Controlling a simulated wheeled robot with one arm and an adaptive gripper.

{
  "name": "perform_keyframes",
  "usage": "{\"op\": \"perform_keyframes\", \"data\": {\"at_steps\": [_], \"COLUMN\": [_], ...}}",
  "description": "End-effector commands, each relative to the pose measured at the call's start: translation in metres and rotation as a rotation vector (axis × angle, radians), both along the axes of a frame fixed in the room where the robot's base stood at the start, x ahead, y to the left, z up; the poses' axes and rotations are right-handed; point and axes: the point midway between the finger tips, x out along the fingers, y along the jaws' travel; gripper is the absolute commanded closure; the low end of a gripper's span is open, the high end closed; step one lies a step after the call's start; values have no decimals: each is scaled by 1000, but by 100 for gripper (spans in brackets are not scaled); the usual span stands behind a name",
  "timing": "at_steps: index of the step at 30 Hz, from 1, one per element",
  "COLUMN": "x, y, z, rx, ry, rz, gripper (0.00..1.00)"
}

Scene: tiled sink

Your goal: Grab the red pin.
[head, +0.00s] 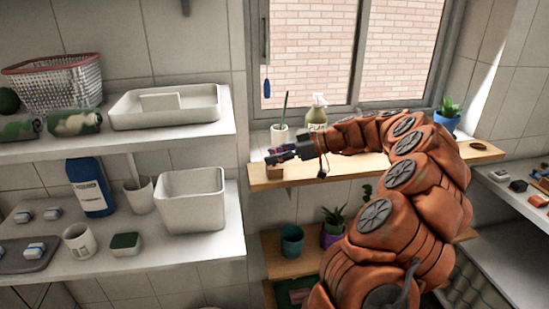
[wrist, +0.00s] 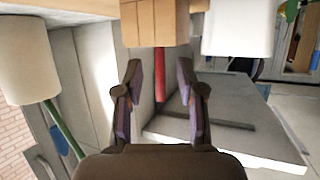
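The red pin (wrist: 160,80) shows in the wrist view as a thin upright rod against a light wooden block (wrist: 155,22). My gripper (wrist: 158,70) is open, with one finger on each side of the pin. There is a gap between each finger and the pin. The pin is hard to make out there, as the fingers cover that spot.
A white pot with a green stem (head: 280,133) and a spray bottle (head: 317,113) stand on the sill behind my gripper. A white shelf with a tray (head: 165,118) is to the left. A blue plant pot (head: 446,122) stands to the right.

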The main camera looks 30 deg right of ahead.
Motion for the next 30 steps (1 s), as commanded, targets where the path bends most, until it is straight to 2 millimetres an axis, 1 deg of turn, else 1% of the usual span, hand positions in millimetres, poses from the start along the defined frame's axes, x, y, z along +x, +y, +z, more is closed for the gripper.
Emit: {"op": "perform_keyframes", "data": {"at_steps": [8, 19, 20, 30], "x": [2, 2, 2, 2], "y": [3, 3, 3, 3], "z": [-2, -2, -2, -1], "rx": [0, 1, 1, 1], "ry": [0, 1, 1, 1], "rz": [1, 2, 2, 2], "gripper": [61, 99, 100, 100]}}
